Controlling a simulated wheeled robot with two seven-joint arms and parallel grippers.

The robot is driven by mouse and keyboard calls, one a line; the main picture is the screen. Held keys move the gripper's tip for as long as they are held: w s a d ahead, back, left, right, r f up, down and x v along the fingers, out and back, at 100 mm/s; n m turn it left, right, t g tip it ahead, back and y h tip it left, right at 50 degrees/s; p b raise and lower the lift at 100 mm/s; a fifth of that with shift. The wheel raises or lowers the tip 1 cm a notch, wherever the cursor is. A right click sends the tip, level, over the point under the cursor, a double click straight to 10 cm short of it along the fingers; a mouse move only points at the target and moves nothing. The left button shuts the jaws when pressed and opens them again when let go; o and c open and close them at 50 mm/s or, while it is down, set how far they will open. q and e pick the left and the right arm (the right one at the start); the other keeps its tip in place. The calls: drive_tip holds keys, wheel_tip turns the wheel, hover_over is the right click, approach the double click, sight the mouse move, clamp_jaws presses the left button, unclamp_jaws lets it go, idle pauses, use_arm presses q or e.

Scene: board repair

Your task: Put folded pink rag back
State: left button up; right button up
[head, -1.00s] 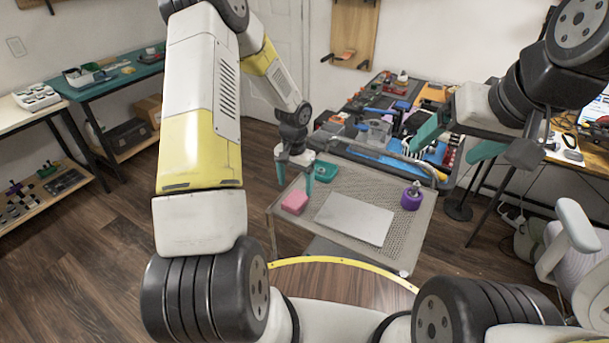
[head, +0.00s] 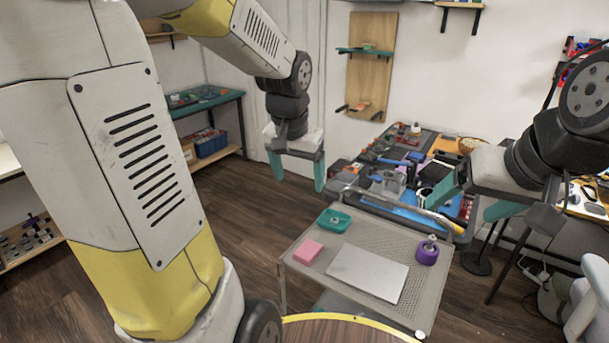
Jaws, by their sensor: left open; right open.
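The folded pink rag (head: 308,251) lies on the left front part of the grey perforated cart top (head: 416,300), beside a flat light-grey panel. My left gripper (head: 296,176) is open and empty, with its teal fingers pointing down. In the picture it is above and a little left of the cart, clear of the rag. My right gripper (head: 468,200) is open and empty at the right, in front of the cluttered workbench in the picture.
The cart also carries a teal tray (head: 333,220), the light-grey panel (head: 367,271) and a purple roll-like item (head: 428,252). A crowded workbench (head: 440,160) stands behind it. A wooden wall board with shelves (head: 371,70) hangs at the back. Dark floor is clear left of the cart.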

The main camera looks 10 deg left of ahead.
use_arm(q)
drive_tip(key=s+d+r+t+h, duration=0.1)
drive_tip(key=s+r, duration=0.2)
drive_tip(key=s, duration=0.3)
drive_tip(key=s+d+r+n+t+h, duration=0.1)
drive_tip(key=s+r+t, duration=0.1)
drive_tip(key=s, duration=0.5)
drive_tip(key=shift+r, duration=0.85)
